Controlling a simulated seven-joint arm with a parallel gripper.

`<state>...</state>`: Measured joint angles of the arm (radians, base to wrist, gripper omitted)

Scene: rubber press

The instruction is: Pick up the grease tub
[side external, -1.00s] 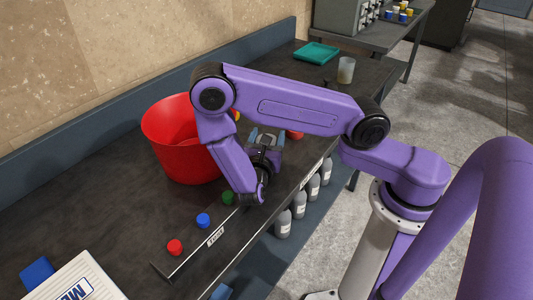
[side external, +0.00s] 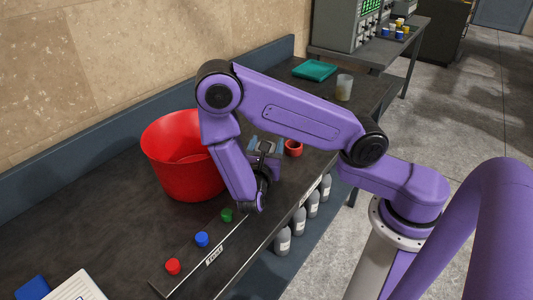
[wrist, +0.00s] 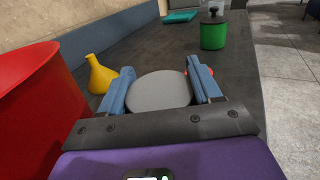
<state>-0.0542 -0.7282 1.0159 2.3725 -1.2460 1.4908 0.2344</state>
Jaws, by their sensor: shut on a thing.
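A grey, round-topped thing, by its look the grease tub (wrist: 160,91), sits between the blue fingers of my gripper (wrist: 160,88) in the wrist view. Both fingers press against its sides; its lower part is hidden. In the side view my gripper (side external: 265,148) is over the bench, just right of the red bucket. The tub is hard to make out there, and I cannot tell how far it is above the bench top.
A red bucket (side external: 185,165) stands left of my gripper and a yellow flask (wrist: 100,75) beside it. A small red cup (side external: 293,148) is close on the right. A green pot (wrist: 213,34), a beaker (side external: 344,87) and a teal tray (side external: 314,70) stand farther along.

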